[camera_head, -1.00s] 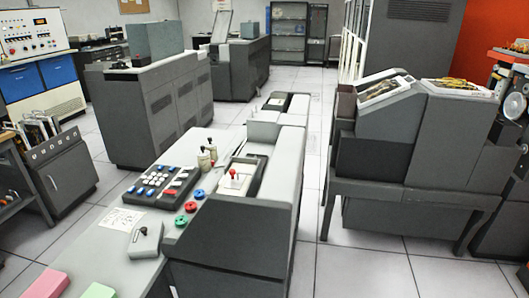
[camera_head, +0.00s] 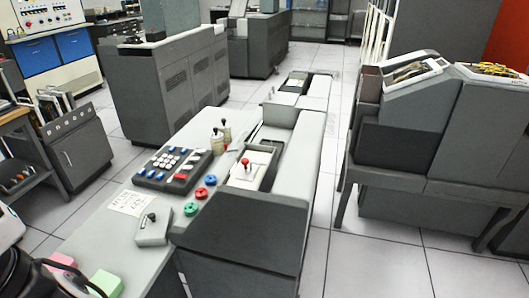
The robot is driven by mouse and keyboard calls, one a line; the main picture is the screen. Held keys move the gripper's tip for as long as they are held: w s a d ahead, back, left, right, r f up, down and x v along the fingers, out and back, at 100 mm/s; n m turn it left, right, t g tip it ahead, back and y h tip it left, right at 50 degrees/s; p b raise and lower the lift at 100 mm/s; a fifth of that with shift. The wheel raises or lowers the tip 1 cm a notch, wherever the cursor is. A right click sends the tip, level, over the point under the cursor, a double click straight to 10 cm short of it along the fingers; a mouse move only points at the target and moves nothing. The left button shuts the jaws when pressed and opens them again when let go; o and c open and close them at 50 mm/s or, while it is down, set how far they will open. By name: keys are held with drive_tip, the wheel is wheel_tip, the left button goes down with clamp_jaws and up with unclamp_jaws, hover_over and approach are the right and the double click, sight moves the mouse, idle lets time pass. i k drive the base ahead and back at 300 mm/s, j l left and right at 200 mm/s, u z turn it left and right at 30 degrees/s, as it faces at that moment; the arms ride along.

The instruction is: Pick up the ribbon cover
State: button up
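I cannot tell for sure which part is the ribbon cover. A small grey box with a dark knob (camera_head: 154,228) sits on the desk of the grey card punch machine (camera_head: 250,235). Behind it on the machine is a recessed bay with a white plate (camera_head: 250,172) and a red knob. A black part of my arm or gripper (camera_head: 22,272), with a dark cable, shows at the lower left edge, left of the desk objects and apart from the grey box. Its fingers are not visible.
A pink block (camera_head: 62,262) and a green block (camera_head: 106,284) lie at the desk's near left. A keypad (camera_head: 173,168), a paper sheet (camera_head: 131,202) and coloured knobs surround the grey box. A grey machine on a stand (camera_head: 430,130) is at right. Tiled floor lies between.

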sight(154, 223)
drive_tip(key=i+j+u, duration=0.2)
drive_tip(key=j, duration=0.25)
drive_tip(key=j+u, duration=0.2)
drive_tip(key=j, duration=0.25)
drive_tip(key=i+j+u, duration=0.25)
drive_tip(key=k+j, duration=0.05)
drive_tip(key=j, duration=0.1)
